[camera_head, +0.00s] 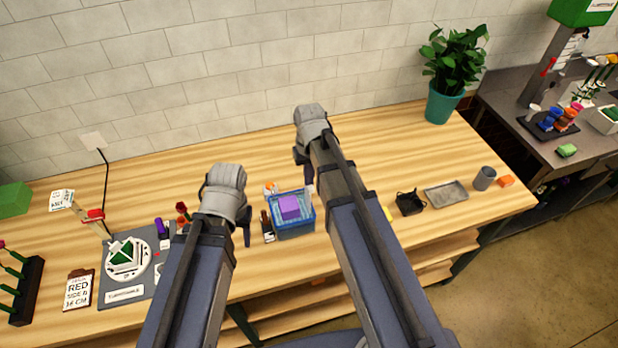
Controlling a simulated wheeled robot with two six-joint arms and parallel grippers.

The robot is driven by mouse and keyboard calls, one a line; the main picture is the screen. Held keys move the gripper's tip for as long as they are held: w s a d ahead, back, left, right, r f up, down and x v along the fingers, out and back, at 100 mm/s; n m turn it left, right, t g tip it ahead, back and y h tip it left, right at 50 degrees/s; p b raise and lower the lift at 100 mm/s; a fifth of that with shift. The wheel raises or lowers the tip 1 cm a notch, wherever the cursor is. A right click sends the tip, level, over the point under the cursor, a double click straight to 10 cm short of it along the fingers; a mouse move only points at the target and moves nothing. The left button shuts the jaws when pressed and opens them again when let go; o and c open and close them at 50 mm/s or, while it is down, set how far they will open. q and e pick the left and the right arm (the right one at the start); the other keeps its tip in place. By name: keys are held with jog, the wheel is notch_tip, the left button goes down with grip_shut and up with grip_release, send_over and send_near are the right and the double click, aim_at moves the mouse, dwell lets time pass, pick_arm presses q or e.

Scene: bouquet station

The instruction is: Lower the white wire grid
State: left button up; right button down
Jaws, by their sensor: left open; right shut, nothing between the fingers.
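I cannot make out a white wire grid for certain. A white round piece (128,262) with a green part on it lies on the grey mat (120,293) at the left; its fine detail is too small to tell. My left gripper (245,230) is open, just left of the blue crate (295,231), its fingers largely hidden by its own wrist. My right gripper (306,168) is shut and empty, above the table behind and right of the crate. A purple block (289,207) sits in the crate.
A black basket (409,202), grey tray (446,192) and grey cup (484,178) are at the right. The table's back middle is clear.

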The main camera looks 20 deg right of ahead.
jog(key=shift+f+b, duration=1.15)
jog(key=shift+f, duration=0.3)
jog(key=shift+f+b, duration=0.8)
jog(key=shift+b, duration=0.15)
notch_tip(320, 180, up, 5)
jog(key=p, duration=0.5)
jog(key=shift+r, duration=0.1)
